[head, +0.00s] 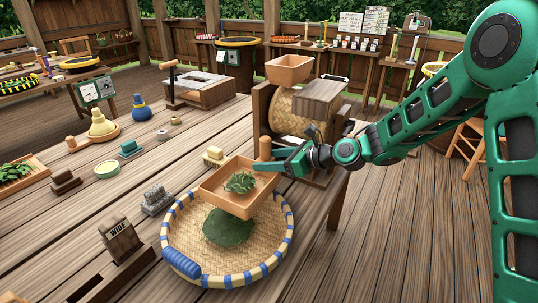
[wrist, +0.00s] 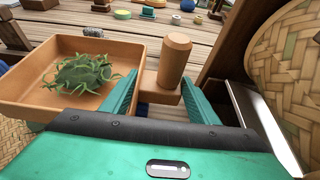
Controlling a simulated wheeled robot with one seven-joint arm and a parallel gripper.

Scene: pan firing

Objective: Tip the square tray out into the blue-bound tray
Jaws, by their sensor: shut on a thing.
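The square tray (head: 225,202) is a small orange-brown wooden box with a clump of green leaves (head: 240,182) inside. My gripper (head: 276,167) is shut on the tray's handle block, at the tray's right side. In the wrist view the handle (wrist: 173,70) with its upright peg sits between the teal fingers, and the square tray (wrist: 25,85) is at left, leaves still inside. The blue-bound tray (head: 180,222) is a round woven basket with a blue-and-cream rim. It lies below the square tray, which partly hides it. A dark green heap (head: 228,228) lies in it.
A wooden block marked WIDE (head: 120,240) and a grey block (head: 156,200) stand left of the blue-bound tray. A woven drum (head: 290,108) in a wooden frame, with an orange hopper (head: 289,69), stands close behind my gripper. The table's right edge is near.

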